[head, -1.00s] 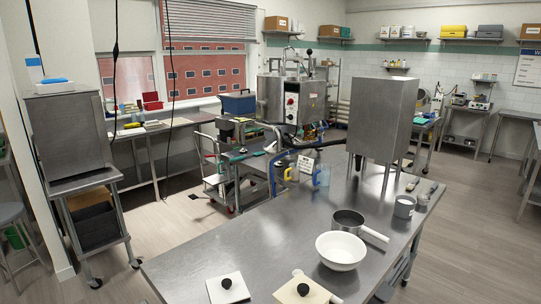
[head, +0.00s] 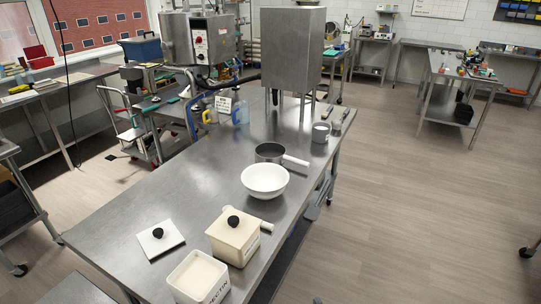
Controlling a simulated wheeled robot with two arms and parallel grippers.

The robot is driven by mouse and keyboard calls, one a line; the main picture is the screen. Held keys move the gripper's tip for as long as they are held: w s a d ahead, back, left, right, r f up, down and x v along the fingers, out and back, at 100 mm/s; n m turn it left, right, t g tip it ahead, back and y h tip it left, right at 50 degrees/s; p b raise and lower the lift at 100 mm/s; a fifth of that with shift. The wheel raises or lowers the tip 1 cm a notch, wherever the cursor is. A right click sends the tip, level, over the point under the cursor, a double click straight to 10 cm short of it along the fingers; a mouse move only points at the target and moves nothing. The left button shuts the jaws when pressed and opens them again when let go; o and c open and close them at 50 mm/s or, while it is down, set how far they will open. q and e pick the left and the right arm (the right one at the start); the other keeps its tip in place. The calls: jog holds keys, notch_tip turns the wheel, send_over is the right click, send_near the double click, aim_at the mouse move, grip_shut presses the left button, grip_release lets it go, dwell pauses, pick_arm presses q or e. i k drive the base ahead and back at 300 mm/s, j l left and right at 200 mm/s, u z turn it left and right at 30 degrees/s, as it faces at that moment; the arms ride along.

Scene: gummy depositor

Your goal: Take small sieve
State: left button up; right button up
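I cannot make out a small sieve for certain. A round grey pan-like vessel (head: 270,152) with a pale handle pointing right sits on the steel table (head: 140,208); whether it is a sieve or a saucepan I cannot tell. A white bowl (head: 265,181) stands just in front of it and overlaps it in the picture. A pale handle end (head: 265,224) sticks out beside the cream lidded box (head: 234,240); the rest of that item is hidden. Neither of my grippers is in view.
A white open bin of pale powder (head: 199,277) and a white lid with a black knob (head: 160,240) lie at the near end. A grey cup (head: 321,132) and a steel cabinet on legs (head: 291,50) stand further back. Floor right of the table is clear.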

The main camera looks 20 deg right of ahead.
aim_at(268, 152)
jog(key=i+l, duration=0.1)
jog(key=l, duration=0.3)
jog(key=i+l, duration=0.15)
jog(key=l, duration=0.25)
jog(key=i+l+z, duration=0.1)
jog(key=l, duration=0.3)
jog(key=i+l, duration=0.15)
jog(key=l, duration=0.2)
jog(key=i+l, duration=0.1)
jog(key=l, duration=0.3)
